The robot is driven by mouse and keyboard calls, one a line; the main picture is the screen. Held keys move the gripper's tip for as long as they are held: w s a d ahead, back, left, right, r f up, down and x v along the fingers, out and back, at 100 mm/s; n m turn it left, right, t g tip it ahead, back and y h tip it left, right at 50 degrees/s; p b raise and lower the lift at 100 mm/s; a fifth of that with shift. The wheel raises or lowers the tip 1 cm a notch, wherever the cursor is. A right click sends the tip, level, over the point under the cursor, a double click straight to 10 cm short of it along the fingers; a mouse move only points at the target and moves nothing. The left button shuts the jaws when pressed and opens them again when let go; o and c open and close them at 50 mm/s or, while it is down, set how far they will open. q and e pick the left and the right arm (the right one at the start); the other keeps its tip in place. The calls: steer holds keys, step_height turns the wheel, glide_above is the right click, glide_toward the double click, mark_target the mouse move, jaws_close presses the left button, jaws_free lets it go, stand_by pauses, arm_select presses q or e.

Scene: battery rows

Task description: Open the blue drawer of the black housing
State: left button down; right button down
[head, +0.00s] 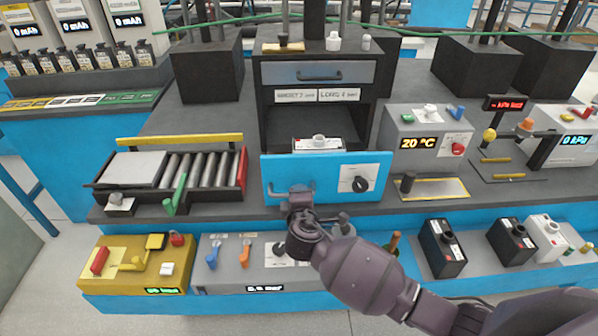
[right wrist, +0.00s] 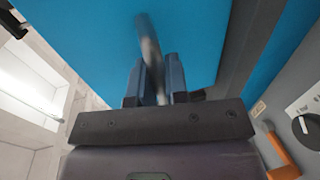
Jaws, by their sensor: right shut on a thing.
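The black housing (head: 271,115) stands in the middle of the bench in the head view. Its blue drawer front (head: 325,172) stands forward of the housing's opening; how far the drawer is out is hard to tell. The front has a handle on its left and a black dial on a white plate at right. My right gripper (head: 300,196) is shut on the drawer handle, seen as a grey bar (right wrist: 150,50) between the fingers in the right wrist view. The gripper covers part of the handle in the head view. My left gripper is not in view.
A black-and-white battery unit (head: 318,144) shows just behind the drawer front. A grey upper drawer (head: 318,73) is closed. A roller tray (head: 200,170) stands left; a 20 °C device (head: 428,138) stands right. A grey panel (head: 245,262) with switches lies below my gripper.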

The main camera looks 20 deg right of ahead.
steer(key=shift+f+p+v, duration=0.2)
steer(key=shift+v, duration=0.7)
steer(key=shift+f+p+v, duration=0.15)
steer(key=shift+f+v, duration=0.05)
steer(key=shift+v, duration=0.75)
steer(key=c, duration=1.1)
jaws_free()
steer(key=shift+c, duration=0.2)
steer(key=shift+s, duration=0.1)
steer(key=v, duration=1)
steer(key=shift+s+a, duration=0.2)
steer(key=shift+s, duration=0.15)
